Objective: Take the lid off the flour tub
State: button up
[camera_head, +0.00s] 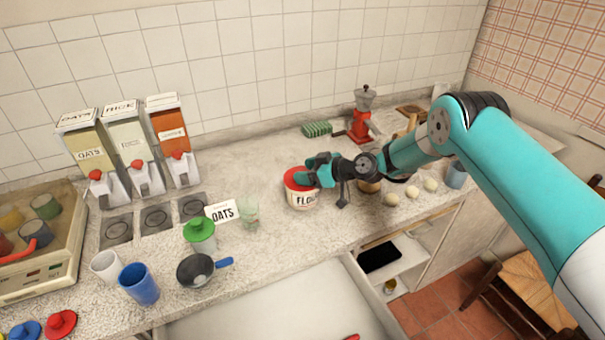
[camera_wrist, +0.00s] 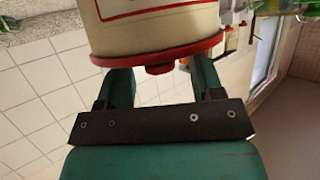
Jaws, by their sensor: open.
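The flour tub (camera_head: 299,199) is cream with a "FLOUR" label and stands upright on the counter, wearing its red lid (camera_head: 290,181). In the wrist view the picture is turned over: the tub (camera_wrist: 155,32) is at the top, and the lid (camera_wrist: 195,50) has a small red knob (camera_wrist: 160,69). My gripper (camera_head: 310,171) is at the lid, partly covering it in the head view. In the wrist view my gripper (camera_wrist: 160,76) is open, one teal finger on each side of the knob. I cannot tell whether the fingers touch the lid.
A red grinder (camera_head: 362,120) and green ridged item (camera_head: 317,128) are behind. Eggs (camera_head: 391,199) lie to the right. An open drawer (camera_head: 280,308) is in front.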

jog(key=c, duration=1)
